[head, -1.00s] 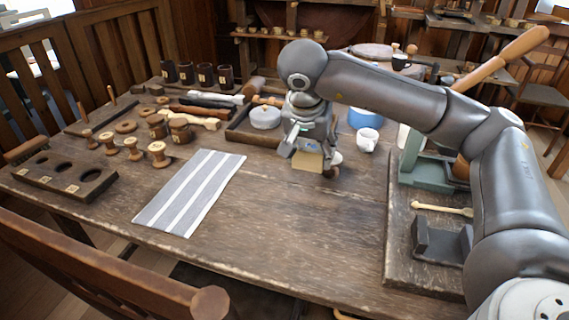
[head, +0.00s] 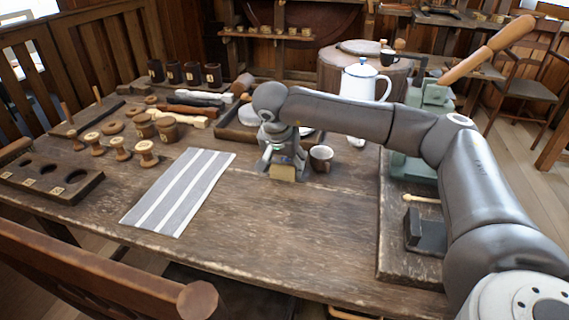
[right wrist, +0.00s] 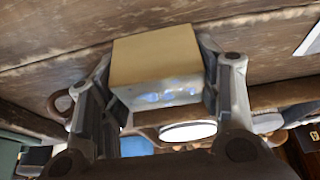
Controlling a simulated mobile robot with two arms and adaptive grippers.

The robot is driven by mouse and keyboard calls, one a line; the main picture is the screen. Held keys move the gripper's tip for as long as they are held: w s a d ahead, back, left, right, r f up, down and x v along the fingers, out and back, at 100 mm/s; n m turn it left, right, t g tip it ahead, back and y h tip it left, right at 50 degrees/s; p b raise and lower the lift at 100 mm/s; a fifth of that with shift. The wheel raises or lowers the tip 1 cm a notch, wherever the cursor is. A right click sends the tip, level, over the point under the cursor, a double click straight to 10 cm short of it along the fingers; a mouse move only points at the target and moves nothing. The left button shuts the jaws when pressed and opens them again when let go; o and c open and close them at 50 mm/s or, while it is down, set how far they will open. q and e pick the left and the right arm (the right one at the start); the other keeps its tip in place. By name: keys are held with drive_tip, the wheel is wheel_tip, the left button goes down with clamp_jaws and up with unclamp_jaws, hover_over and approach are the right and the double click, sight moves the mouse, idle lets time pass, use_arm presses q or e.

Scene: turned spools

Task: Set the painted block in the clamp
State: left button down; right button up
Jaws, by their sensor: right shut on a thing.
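The painted block (head: 283,173) is tan with a blue-marked face. It is between the fingers of my right gripper (head: 283,160), which is shut on it, low over the middle of the table. I cannot tell whether it touches the tabletop. In the right wrist view the block (right wrist: 158,60) fills the space between the two fingers of my right gripper (right wrist: 160,85), and its blue patches face the camera. A dark U-shaped fixture (head: 428,234), which looks like the clamp, stands on the board at the right, apart from the block. My left gripper is not in view.
A brown mug (head: 321,158) stands close right of my right gripper. A striped cloth (head: 182,190) lies to its left. A green press (head: 412,165) with a wooden lever and a small wooden stick (head: 421,198) are at the right. The front middle of the table is clear.

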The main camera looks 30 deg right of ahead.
drive_tip(key=shift+r, duration=0.1)
drive_tip(key=o, duration=1.1)
drive_tip(key=shift+c, duration=0.2)
